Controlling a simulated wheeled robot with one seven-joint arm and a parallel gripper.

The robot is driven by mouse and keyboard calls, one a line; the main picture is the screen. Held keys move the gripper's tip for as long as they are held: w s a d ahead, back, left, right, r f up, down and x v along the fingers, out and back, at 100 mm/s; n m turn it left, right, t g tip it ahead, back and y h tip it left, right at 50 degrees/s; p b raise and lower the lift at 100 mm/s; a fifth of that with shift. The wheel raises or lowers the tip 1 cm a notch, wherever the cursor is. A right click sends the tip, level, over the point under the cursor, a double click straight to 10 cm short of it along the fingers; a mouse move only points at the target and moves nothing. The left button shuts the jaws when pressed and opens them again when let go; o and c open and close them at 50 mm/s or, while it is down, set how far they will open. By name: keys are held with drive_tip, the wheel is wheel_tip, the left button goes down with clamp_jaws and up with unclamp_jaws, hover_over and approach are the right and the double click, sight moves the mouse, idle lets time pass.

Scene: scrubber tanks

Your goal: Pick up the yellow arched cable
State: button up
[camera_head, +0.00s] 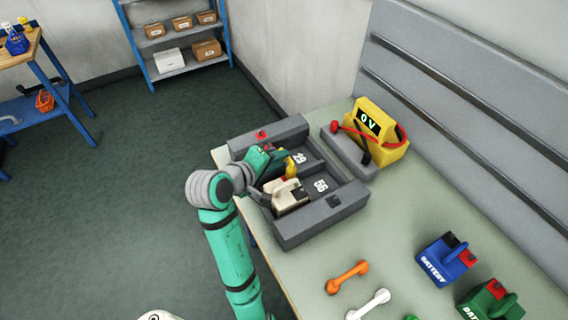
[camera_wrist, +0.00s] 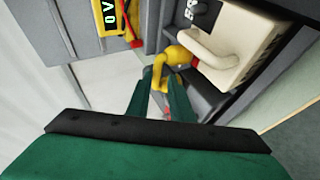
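The yellow arched cable (camera_head: 290,167) is in the grey tray (camera_head: 318,220), beside a cream battery (camera_head: 287,196). In the wrist view the cable (camera_wrist: 180,58) arches close to the battery's handle, its near end at my fingertips. My gripper (camera_head: 272,156) reaches into the tray from the left, partly hiding the cable. In the wrist view its green fingers (camera_wrist: 163,80) stand on either side of the cable's near end, with a narrow gap between them. I cannot tell whether they press on it.
A yellow meter (camera_head: 378,130) reading 0 V stands behind the tray. An orange cable (camera_head: 347,277), a white cable (camera_head: 368,305), a blue battery (camera_head: 446,260) and a green battery (camera_head: 490,300) lie at the table's right. Bare tabletop (camera_head: 420,205) lies between.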

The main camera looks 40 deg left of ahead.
drive_tip(key=shift+w+d+f, duration=0.15)
drive_tip(key=shift+w+f, duration=0.1)
drive_tip(key=shift+w, duration=0.1)
clamp_jaws()
drive_tip(key=w+r+v, duration=0.1)
drive_tip(key=v, duration=0.8)
drive_tip(key=w+r+v, duration=0.1)
drive_tip(key=r+v, duration=0.1)
drive_tip(key=v, duration=0.7)
drive_tip(key=shift+d+r, duration=0.2)
drive_tip(key=shift+r, duration=0.15)
